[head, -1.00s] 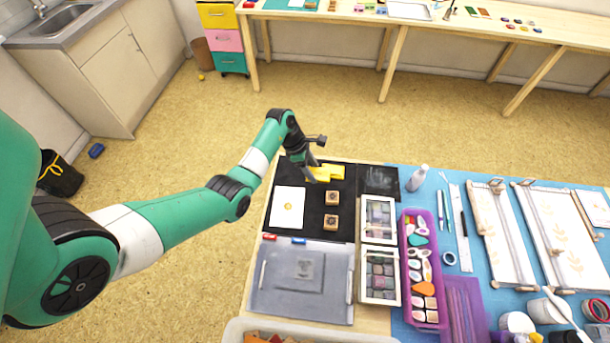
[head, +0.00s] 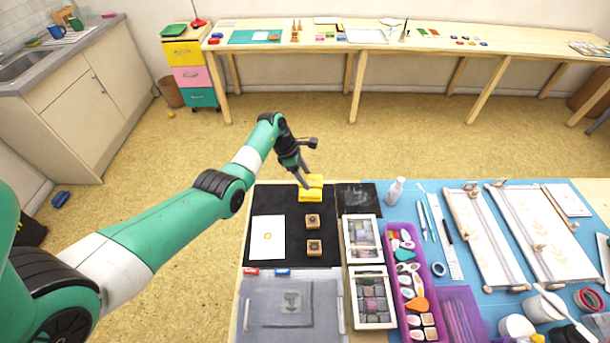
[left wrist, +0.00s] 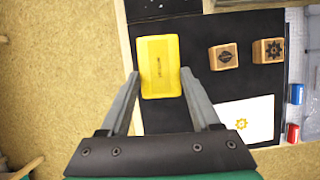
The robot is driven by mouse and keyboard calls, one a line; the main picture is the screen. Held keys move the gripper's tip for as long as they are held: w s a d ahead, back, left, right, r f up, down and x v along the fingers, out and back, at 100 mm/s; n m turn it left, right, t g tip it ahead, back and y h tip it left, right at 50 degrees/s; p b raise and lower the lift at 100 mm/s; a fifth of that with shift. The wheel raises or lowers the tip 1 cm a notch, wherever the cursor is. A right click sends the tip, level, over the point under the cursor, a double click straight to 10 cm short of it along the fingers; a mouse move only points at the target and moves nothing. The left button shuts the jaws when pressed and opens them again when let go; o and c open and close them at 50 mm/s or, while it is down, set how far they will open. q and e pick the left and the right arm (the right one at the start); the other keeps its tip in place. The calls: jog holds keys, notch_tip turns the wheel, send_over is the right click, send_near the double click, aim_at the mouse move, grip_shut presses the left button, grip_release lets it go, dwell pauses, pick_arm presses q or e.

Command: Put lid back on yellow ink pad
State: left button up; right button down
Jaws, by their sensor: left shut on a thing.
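Two yellow pieces show close together on the black mat (head: 265,204) in the head view: a front one (head: 311,196) and one just behind or above it (head: 316,181). My left gripper (head: 304,185) is at them, pointing down, and partly covers them. Only one yellow piece shows there. I cannot tell whether the lid touches the ink pad. My right gripper is out of view.
Two wooden stamps (head: 312,221) (head: 314,247) and a white card (head: 267,237) lie nearby on the mat. A dark sheet (head: 359,198) is right of the yellow pieces. Framed ink sets (head: 361,240) and a purple tray (head: 392,233) stand farther right.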

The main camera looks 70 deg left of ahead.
aim_at(308, 193)
pick_arm(q)
notch_tip(308, 193, down, 5)
jog(key=b, duration=0.3)
jog(key=shift+f, duration=0.15)
dwell(1.0)
jog(key=shift+f+b, duration=0.3)
jog(key=shift+f, duration=0.25)
dwell(1.6)
jog(key=o, duration=1.4)
notch_tip(308, 193, up, 7)
jog(key=p, duration=0.7)
